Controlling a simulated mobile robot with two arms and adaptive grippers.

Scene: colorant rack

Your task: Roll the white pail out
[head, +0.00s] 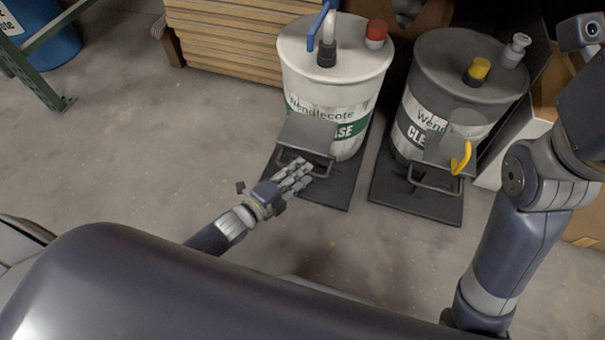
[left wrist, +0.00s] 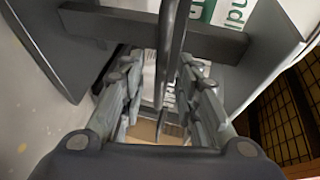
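The white pail (head: 335,62) stands upright on a dark flat base plate (head: 325,193), left of a grey pail. It has a green and white label, a red cap and a blue-handled tap on top. A grey bracket with a dark handle loop (head: 331,164) is at its front. My left gripper (head: 302,175) is at this handle. In the left wrist view its fingers (left wrist: 160,95) are apart, with the dark handle bar (left wrist: 168,50) running between them. Contact cannot be told. My right arm is at the right; its fingers are not seen.
The grey pail (head: 460,65), with yellow and grey caps and a yellow hook (head: 461,158), stands close at the right on its own base. Stacked boards (head: 228,40) are behind at the left. A blue drum (head: 52,45) is at the far left. The floor in front is clear.

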